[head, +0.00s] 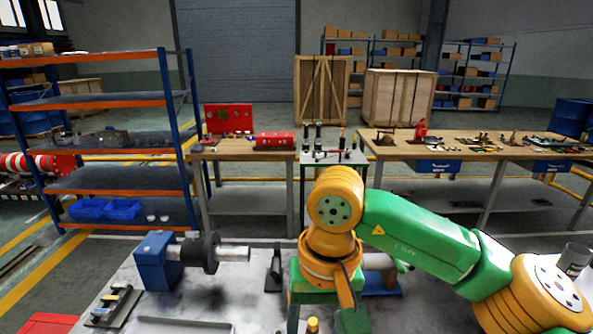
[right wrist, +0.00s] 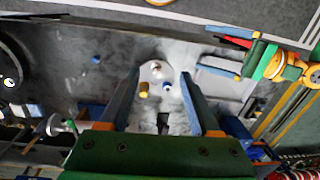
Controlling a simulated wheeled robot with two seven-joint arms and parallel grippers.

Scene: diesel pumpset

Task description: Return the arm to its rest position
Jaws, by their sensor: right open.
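My right arm (head: 420,235), green and yellow, reaches in from the right over the grey worktable (head: 230,295).
A blue block with a dark flange and metal shaft (head: 160,262) stands on the table left of my right arm. A small dark stand (head: 275,270) is close beside the arm. Workbenches (head: 240,150) and a blue-orange shelf (head: 110,102) stand behind.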

